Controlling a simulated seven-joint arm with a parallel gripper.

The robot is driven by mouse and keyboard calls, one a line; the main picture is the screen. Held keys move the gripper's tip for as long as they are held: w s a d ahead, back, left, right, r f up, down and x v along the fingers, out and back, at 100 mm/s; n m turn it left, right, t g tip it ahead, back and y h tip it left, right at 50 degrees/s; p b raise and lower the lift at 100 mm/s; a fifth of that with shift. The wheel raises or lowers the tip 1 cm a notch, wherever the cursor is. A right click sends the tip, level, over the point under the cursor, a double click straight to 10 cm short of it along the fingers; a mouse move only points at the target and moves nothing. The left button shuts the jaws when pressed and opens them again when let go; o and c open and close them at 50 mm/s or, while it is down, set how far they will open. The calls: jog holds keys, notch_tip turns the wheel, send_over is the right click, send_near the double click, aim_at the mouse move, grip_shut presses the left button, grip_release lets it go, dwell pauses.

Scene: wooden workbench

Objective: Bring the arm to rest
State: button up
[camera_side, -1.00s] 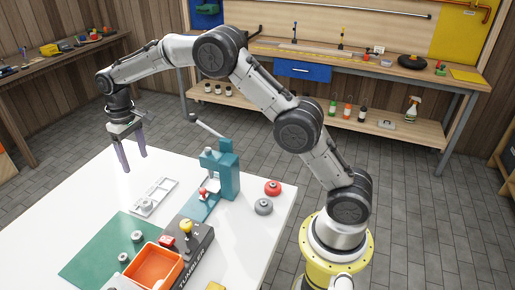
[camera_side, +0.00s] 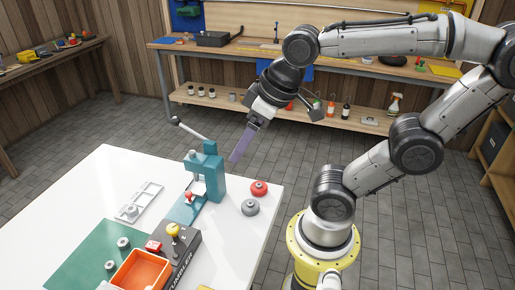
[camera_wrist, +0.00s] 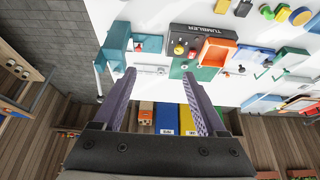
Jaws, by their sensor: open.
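My gripper (camera_side: 243,143) is in the air above the far edge of the white table, near the teal press, and tilted down to the left. In the wrist view its two purple fingers (camera_wrist: 162,80) stand apart with nothing between them. In the side view the fingers overlap, so the gap does not show. My arm is raised and folded back to the right, and the gripper touches nothing that I can see.
The teal press (camera_side: 208,172), with its lever up, stands on the white table (camera_side: 60,205). A red knob (camera_side: 259,188) and a grey knob (camera_side: 250,207) lie beside it. A tumbler control box (camera_side: 185,243), orange bin (camera_side: 142,272) and pale tray (camera_side: 140,200) are left. A workbench (camera_side: 225,50) stands behind.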

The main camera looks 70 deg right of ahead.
jog(key=s, duration=0.1)
jog(key=s+f, duration=0.1)
jog(key=shift+s+f, duration=0.3)
dwell(1.2)
